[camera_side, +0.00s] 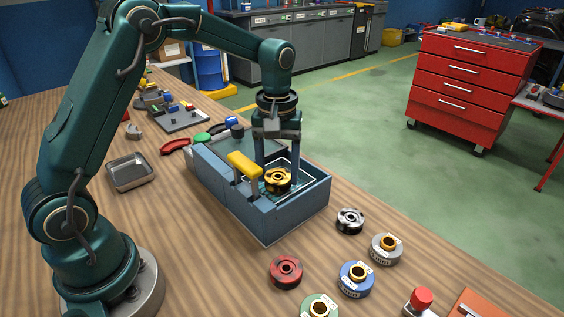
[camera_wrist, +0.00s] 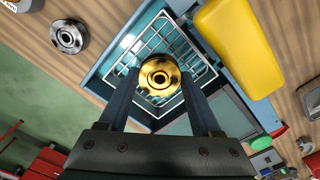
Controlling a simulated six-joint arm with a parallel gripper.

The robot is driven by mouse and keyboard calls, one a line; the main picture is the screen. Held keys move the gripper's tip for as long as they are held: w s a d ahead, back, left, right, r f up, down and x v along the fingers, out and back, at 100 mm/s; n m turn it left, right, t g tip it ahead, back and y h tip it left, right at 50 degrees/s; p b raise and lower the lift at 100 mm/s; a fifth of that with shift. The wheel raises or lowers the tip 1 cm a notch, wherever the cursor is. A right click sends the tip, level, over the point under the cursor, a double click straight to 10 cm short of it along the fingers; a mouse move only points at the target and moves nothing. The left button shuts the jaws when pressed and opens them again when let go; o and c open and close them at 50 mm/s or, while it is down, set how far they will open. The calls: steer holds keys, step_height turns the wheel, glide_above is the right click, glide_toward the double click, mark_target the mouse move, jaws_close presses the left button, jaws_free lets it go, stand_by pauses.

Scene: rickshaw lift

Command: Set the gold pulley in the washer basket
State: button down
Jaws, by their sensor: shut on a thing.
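The gold pulley (camera_side: 278,180) is between the fingers of my gripper (camera_side: 279,178), inside the opening of the blue washer. In the wrist view the gold pulley (camera_wrist: 160,76) sits between the two fingertips of my gripper (camera_wrist: 160,88), and the fingers are shut on it. The white wire washer basket (camera_wrist: 150,45) lies below and around it in that view. In the side view the washer's front wall hides most of the basket. I cannot tell whether the pulley touches the basket floor.
The blue washer (camera_side: 295,218) has a yellow handle (camera_side: 243,165) beside the opening. Black-silver (camera_side: 350,220), red (camera_side: 286,271), blue (camera_side: 356,278), silver (camera_side: 386,248) and green (camera_side: 320,308) pulleys stand in front of it. A metal tray (camera_side: 130,172) lies to the left.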

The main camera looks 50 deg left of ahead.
stand_by(0.3)
jaws_free()
steer(key=shift+r, duration=3.45)
